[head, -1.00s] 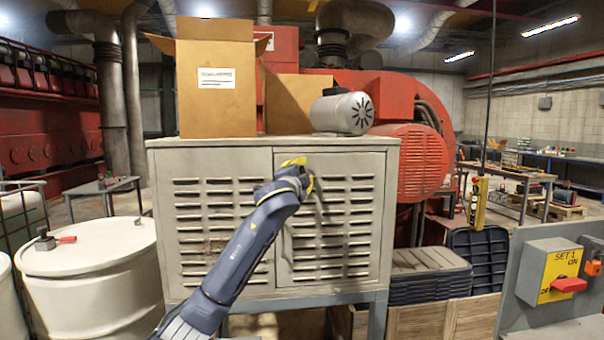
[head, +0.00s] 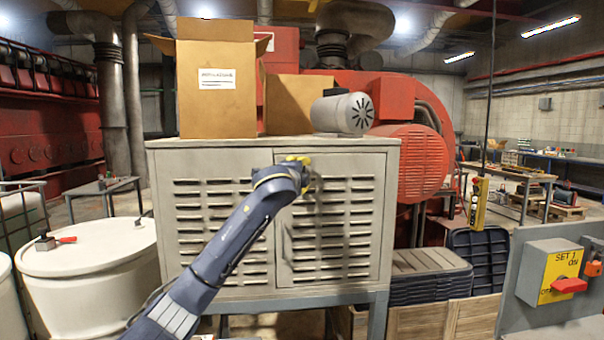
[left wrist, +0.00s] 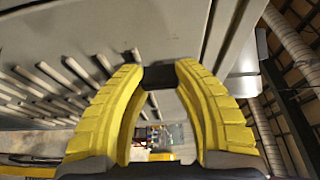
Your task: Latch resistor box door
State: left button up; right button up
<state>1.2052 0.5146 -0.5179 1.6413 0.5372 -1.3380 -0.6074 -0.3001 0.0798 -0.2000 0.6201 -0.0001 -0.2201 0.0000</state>
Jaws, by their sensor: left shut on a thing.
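The resistor box (head: 225,290) is a pale grey metal cabinet on legs with louvred front panels. Its right-hand panel is the door (head: 335,274), which looks flush with the front or nearly so. My left gripper (head: 308,172) is at the upper left part of the door, its yellow fingers partly hidden by the wrist. In the left wrist view, the fingertips are shut on a small dark block, apparently the latch handle (left wrist: 158,76), close to the grey panels. The handle is hidden by my gripper in the head view. My right gripper is out of view.
An open cardboard box (head: 217,105) and a grey motor (head: 342,112) stand on the cabinet top. A white drum (head: 95,285) stands at the left.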

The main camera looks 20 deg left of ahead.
pick_arm(q)
jog(key=o, duration=1.3)
jog(key=shift+s, duration=0.1)
jog(key=s, duration=0.4)
jog(key=s+d, duration=0.1)
jog(key=s, duration=0.6)
jog(key=shift+s+d, duration=0.2)
jog(key=shift+s, duration=0.2)
